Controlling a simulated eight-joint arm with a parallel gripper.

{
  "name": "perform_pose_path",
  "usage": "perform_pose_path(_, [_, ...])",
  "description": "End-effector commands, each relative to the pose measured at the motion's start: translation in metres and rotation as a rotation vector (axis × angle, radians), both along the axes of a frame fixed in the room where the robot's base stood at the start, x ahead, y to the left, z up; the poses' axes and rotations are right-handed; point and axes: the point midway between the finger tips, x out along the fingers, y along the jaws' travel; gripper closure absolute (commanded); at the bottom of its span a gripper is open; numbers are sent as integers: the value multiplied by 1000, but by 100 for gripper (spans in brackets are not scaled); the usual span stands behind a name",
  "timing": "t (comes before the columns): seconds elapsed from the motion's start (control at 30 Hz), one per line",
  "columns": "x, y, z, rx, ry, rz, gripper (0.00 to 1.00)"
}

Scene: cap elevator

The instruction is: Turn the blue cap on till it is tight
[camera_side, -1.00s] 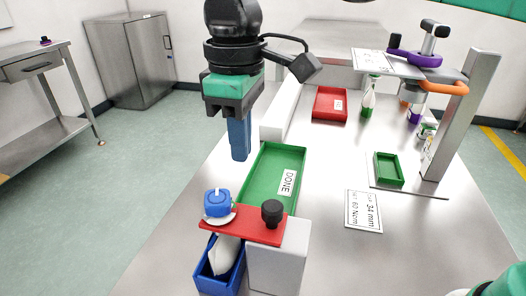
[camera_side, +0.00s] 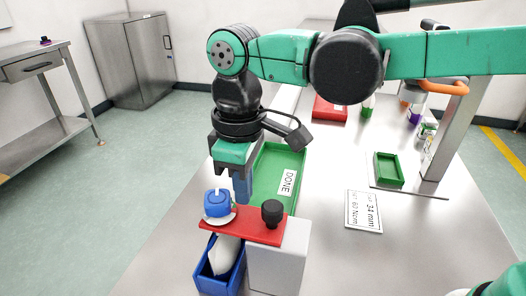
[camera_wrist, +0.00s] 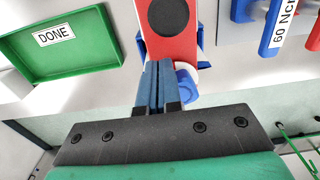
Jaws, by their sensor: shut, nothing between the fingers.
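The blue cap (camera_side: 217,204) sits on a white flange at the left end of a red plate (camera_side: 243,226), above a white pouch-like body (camera_side: 225,255). The cap also shows in the wrist view (camera_wrist: 187,84), just right of my fingers and partly hidden by them. My gripper (camera_side: 243,196) has its blue fingers together and empty, pointing down next to the cap on its right in the side view. In the wrist view my fingers (camera_wrist: 158,66) overlap the red plate in the picture; I cannot tell whether they touch anything.
A black knob (camera_side: 271,213) stands on the red plate, over a grey block (camera_side: 278,268). A blue bin (camera_side: 205,275) surrounds the pouch's lower part. A green tray marked DONE (camera_side: 297,160) lies behind. A small green box (camera_side: 389,170) and a label card (camera_side: 363,211) lie right, with clear table between.

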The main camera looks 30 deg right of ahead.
Motion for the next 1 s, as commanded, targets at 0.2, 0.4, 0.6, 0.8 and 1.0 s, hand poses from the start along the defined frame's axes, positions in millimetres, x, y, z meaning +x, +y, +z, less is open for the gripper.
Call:
perform_pose_path(0.2, [0, 1, 0, 0, 0, 0, 100])
perform_pose_path(0.4, [1, 3, 0, 0, 0, 1, 100])
perform_pose_path(0.6, [2, 5, 0, 0, 0, 1, 100])
perform_pose_path(0.8, [3, 8, 0, 0, 0, 0, 100])
perform_pose_path(1.0, [4, 10, 0, 0, 0, 0, 100])
